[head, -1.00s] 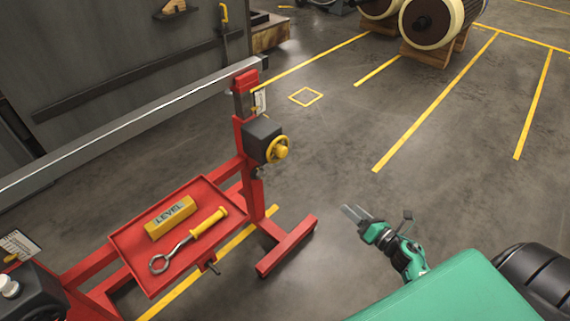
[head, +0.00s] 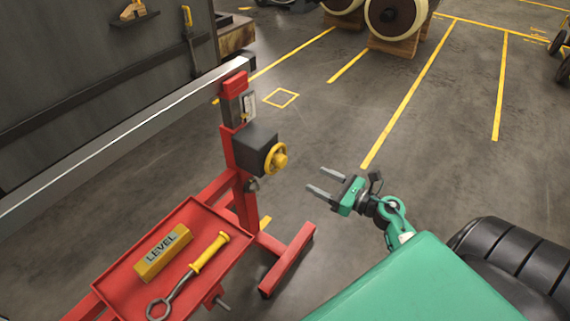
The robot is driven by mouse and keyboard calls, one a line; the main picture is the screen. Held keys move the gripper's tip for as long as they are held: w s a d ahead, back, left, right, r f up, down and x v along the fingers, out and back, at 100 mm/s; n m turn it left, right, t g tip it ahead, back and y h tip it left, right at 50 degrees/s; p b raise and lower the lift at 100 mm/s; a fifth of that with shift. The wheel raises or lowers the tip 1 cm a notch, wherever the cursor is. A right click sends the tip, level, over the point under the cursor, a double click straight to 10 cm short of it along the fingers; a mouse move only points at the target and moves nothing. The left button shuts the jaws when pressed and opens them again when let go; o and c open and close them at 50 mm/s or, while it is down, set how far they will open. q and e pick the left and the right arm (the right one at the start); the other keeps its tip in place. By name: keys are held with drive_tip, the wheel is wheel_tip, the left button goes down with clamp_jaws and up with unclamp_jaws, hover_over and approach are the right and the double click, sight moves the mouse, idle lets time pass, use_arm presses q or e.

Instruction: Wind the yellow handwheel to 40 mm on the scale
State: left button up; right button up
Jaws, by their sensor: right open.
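The yellow handwheel (head: 276,159) sits on the right face of a dark gearbox (head: 252,146) on the red stand's post. The scale (head: 249,107) is a small pale plate above the gearbox; its marks are too small to read. My right gripper (head: 314,182) is open and empty. Its two fingers point left toward the handwheel, a short way to its right and apart from it. My left gripper is not in view.
A red tray (head: 222,262) on the stand holds a yellow level (head: 162,252) and a yellow-handled wrench (head: 202,257). A long grey beam (head: 120,134) meets the post top. The stand's red foot (head: 288,262) extends below my gripper. Floor to the right is mostly clear.

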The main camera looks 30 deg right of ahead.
sight(285, 164)
drive_tip(key=x, duration=1.1)
drive_tip(key=shift+w+a, duration=0.1)
drive_tip(key=shift+w, duration=0.05)
drive_tip(key=c, duration=1)
